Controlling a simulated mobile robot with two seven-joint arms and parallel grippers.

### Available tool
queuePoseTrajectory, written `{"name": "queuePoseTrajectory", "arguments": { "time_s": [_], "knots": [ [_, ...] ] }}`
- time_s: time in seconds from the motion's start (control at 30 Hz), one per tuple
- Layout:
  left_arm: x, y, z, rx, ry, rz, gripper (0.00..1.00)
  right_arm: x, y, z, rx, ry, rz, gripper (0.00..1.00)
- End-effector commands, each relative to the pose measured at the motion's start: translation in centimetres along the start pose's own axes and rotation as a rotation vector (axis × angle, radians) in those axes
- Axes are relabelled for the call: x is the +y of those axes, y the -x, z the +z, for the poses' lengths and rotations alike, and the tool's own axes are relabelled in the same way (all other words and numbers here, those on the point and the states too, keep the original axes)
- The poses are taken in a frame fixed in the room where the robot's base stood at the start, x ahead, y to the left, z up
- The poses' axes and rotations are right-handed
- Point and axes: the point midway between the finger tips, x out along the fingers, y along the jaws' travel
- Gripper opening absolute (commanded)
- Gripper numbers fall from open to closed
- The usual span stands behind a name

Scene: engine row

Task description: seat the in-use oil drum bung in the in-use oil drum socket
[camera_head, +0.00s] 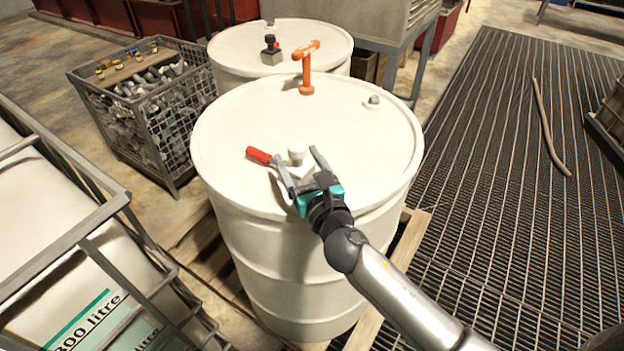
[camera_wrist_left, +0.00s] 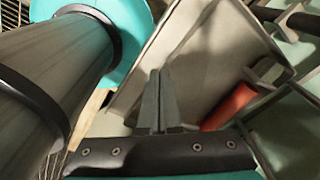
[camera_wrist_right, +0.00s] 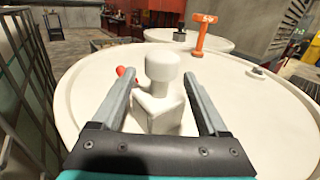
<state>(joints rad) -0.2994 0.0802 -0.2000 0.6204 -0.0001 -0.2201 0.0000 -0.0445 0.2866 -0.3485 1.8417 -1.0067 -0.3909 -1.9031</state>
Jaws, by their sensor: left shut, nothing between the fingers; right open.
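The bung looks to be the white knob with a rounded cap (camera_head: 296,152), upright on the top of the near white drum (camera_head: 235,130). In the right wrist view the knob (camera_wrist_right: 163,68) rises from a square white block (camera_wrist_right: 158,112). I cannot tell whether this block is the socket; no other socket is clear. My right gripper (camera_head: 300,170) is open, with one finger on each side of the knob and block, apparently not touching them. My left gripper (camera_wrist_left: 160,75) is shut and empty; it shows only in its own wrist view.
A red-handled tool (camera_head: 259,155) lies left of the knob. An orange upright fitting (camera_head: 307,70) and a small grey plug (camera_head: 374,100) stand farther back on the drum. A second drum (camera_head: 235,45) is behind. A wire basket (camera_head: 150,110) and a caged tank (camera_head: 90,250) are left.

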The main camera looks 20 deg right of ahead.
Motion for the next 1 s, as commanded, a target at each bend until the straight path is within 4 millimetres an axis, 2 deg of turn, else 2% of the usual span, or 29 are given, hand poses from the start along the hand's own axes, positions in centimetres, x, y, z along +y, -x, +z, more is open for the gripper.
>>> {"name": "queuePoseTrajectory", "arguments": {
  "time_s": [0.7,1.0],
  "knots": [
    [0.0,-1.4,0.2,-0.001,0.0,0.0,0.0,0.0,11.3,-0.2,0.003,-0.001,0.0,0.77],
    [0.1,-2.2,0.2,-0.001,0.0,0.0,0.0,0.0,14.3,-0.1,0.0,0.0,0.0,0.77]
  ]
}}
